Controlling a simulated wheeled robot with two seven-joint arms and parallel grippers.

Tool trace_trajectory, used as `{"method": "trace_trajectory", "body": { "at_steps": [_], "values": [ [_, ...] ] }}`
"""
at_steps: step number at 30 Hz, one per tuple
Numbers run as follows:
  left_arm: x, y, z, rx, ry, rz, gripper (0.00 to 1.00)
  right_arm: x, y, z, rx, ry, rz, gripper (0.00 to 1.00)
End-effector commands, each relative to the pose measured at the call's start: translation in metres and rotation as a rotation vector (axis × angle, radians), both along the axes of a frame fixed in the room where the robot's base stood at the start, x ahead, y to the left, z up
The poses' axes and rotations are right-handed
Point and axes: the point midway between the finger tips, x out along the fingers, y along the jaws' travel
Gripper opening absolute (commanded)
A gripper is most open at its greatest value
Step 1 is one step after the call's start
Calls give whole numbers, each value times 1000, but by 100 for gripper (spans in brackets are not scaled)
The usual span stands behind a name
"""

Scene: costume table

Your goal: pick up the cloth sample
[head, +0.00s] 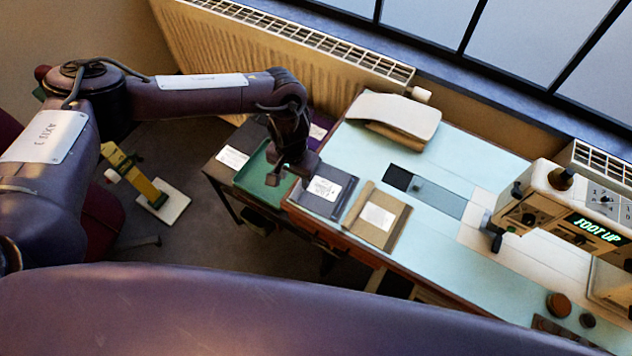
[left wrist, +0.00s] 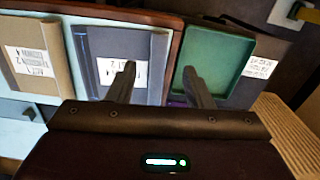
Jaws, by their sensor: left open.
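I cannot tell for sure which item is the cloth sample. A dark grey-blue flat piece with a white label (head: 322,204) lies at the table's left end, and it shows in the left wrist view (left wrist: 100,45). A tan one with a label (head: 367,232) lies to its right; it also shows in the left wrist view (left wrist: 55,45). My left gripper (head: 279,176) is open and empty, pointing down above the green tray (head: 248,181) and the dark piece's edge. In the left wrist view its fingers (left wrist: 160,85) straddle the gap between them. My right gripper is out of view.
A sewing machine (head: 545,205) showing "FOOT UP" stands on the pale blue table (head: 450,165). A cream padded item (head: 395,115) lies at the back. A small black piece (head: 397,177) lies mid-table. A radiator (head: 260,50) runs behind.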

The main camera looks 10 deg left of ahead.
Motion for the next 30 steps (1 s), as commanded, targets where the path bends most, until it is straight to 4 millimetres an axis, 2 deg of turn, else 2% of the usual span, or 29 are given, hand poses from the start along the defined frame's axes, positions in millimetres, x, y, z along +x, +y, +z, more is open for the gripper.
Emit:
{"method": "trace_trajectory", "body": {
  "at_steps": [13, 22, 23, 30],
  "values": [
    [4, -2, -58, -2, -2, -4, 46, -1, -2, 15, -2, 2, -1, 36],
    [4, -2, -65, -3, -3, -4, 46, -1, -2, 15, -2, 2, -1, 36],
    [4, -2, -65, -3, -3, -4, 45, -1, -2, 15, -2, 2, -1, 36],
    [4, -2, -65, -3, -3, -5, 14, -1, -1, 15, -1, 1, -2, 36]
  ]
}}
